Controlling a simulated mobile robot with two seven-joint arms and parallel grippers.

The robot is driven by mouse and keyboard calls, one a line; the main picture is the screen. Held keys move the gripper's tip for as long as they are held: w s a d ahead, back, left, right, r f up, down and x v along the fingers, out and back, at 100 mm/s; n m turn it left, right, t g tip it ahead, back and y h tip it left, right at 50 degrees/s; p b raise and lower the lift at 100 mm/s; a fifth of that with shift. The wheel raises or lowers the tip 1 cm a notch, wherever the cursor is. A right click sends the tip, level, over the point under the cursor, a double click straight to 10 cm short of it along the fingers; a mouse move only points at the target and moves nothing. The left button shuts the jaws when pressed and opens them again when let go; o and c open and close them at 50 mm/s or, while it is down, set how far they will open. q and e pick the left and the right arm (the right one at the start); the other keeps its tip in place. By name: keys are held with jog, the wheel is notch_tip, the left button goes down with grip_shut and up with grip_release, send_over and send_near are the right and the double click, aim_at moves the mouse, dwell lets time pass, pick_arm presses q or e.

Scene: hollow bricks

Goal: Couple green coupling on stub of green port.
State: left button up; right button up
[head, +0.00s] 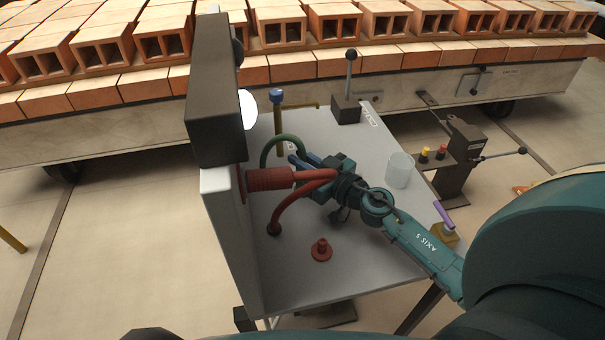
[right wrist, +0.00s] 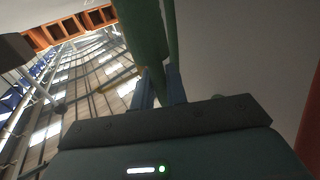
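My right gripper (head: 297,163) reaches over the grey table toward the upright panel. In the right wrist view, its two blue fingers (right wrist: 160,92) stand on either side of the narrow end of the green coupling (right wrist: 140,35) and appear shut on it. The coupling extends away from the fingers. A green hose (head: 273,141) arcs up beside the gripper in the head view. The green coupling is mostly hidden there behind the red coupling and my gripper. I cannot make out the green port's stub. My left gripper is not in view.
A red coupling (head: 268,179) with a red hose (head: 287,203) sits at the panel (head: 223,215), close to my gripper. A red flanged piece (head: 321,251), a clear cup (head: 400,169) and a lever box (head: 346,106) stand on the table (head: 375,265). A yellow pipe (head: 279,125) rises behind.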

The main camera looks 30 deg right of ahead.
grip_shut()
jog(key=shift+r, duration=0.1)
